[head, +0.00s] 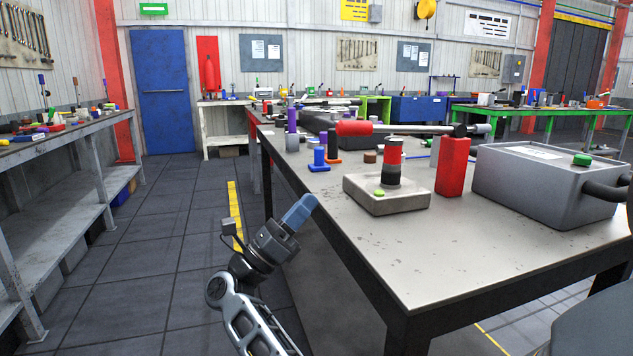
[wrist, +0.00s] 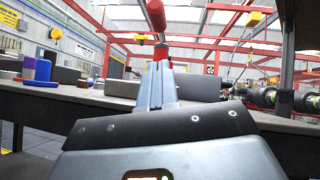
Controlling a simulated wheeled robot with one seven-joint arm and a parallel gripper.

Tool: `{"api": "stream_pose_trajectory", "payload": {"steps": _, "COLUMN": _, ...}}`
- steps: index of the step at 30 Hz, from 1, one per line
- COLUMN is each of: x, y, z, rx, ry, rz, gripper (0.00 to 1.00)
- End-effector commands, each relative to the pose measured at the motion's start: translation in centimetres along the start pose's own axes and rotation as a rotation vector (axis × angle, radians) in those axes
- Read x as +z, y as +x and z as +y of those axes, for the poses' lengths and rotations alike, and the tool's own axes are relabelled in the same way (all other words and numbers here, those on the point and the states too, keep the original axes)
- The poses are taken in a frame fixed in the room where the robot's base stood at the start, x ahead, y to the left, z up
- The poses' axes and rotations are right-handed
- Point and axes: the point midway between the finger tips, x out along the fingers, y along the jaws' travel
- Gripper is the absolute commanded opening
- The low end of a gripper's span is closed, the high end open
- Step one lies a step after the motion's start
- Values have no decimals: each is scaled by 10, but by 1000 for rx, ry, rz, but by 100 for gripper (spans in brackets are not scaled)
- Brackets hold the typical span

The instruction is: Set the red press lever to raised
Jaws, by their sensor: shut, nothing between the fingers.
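The press lever has a red grip (head: 355,128) at its left end and a pale metal rod running right to a dark hub. It lies close to level in the head view, above the tabletop. In the wrist view a red grip (wrist: 156,16) shows high up, above and beyond my fingers. My gripper (head: 303,207) has blue fingers and is at the table's left edge, below and left of the grip, apart from it. In the wrist view its fingers (wrist: 158,84) are together and empty.
A grey box with a green button (head: 385,197) carries a red and black cylinder (head: 392,152). A red block (head: 453,165) and a large grey housing (head: 545,185) stand to its right. Blue and purple parts (head: 319,158) are near the table edge. The left aisle floor is clear.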

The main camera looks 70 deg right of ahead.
Motion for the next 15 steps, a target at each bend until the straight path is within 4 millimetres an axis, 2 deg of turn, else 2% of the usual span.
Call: {"api": "stream_pose_trajectory", "payload": {"steps": 15, "x": 4, "y": 97, "z": -1, "rx": -3, "ry": 1, "rz": 0, "gripper": 0}}
